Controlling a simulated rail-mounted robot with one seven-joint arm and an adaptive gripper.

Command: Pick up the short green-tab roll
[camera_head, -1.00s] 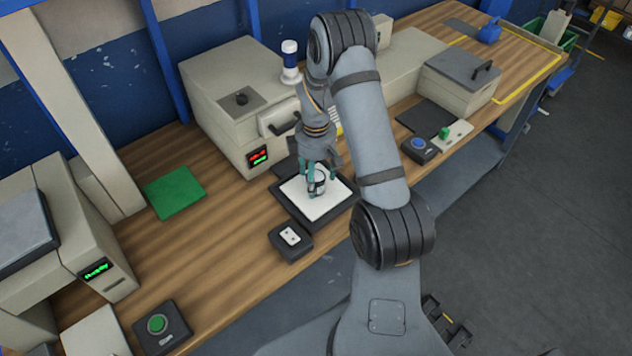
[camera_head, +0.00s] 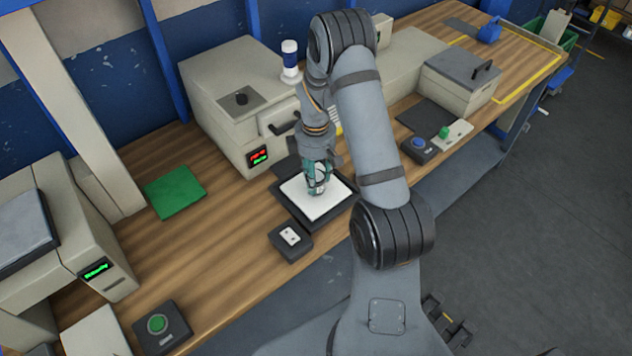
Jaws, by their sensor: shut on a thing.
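My gripper (camera_head: 318,190) is over the white-topped square plate (camera_head: 328,206) near the front edge of the bench. Its teal fingers are shut on a small roll, which they mostly cover. I cannot make out the roll's tab or its colour, nor whether its lower end touches the plate.
Behind stands a beige wrapper machine (camera_head: 215,75) with a blue and white beacon (camera_head: 290,60). A black box (camera_head: 290,242) sits in front of the plate. A green mat (camera_head: 175,192) lies left on clear wood. A blue-button box (camera_head: 419,150) is to the right.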

